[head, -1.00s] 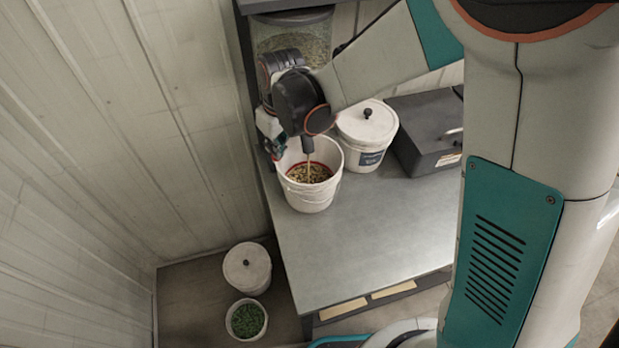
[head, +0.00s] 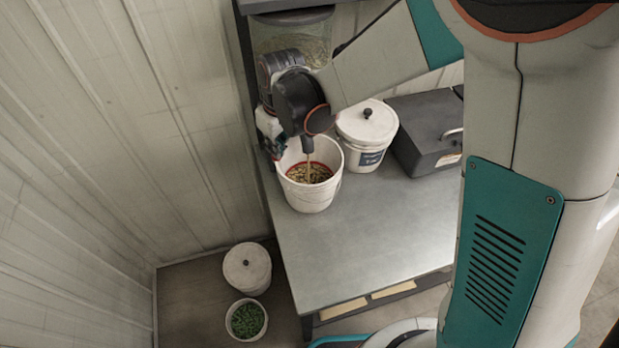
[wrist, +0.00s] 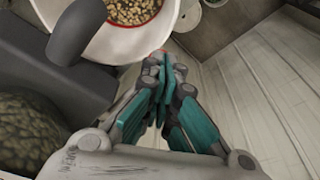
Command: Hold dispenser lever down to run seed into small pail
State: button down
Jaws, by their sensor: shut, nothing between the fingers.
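The small white pail (head: 312,196) stands upright on the metal bench under the dispenser's dark spout (head: 307,145). A thin stream of seed (head: 309,170) runs from the spout into it. The seed inside (head: 305,175) lies close to a red ring on the inner wall; the wrist view also shows this seed (wrist: 130,10) and the ring. The dispenser's clear hopper (head: 290,42) holds seed behind my arm. My gripper (wrist: 165,62) is shut and empty, beside the spout and the pail's rim. I cannot make out the lever or its contact with my fingers.
A lidded white bucket (head: 366,124) and a dark grey box (head: 428,132) stand right of the pail. The bench front (head: 370,235) is clear. A lidded bucket (head: 247,268) and a pail of green material (head: 246,320) stand on the floor. A panelled wall (head: 130,120) is close at left.

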jog(key=shift+r, duration=0.1)
notch_tip(320, 180, up, 9)
jog(key=p, duration=0.5)
dwell(0.7)
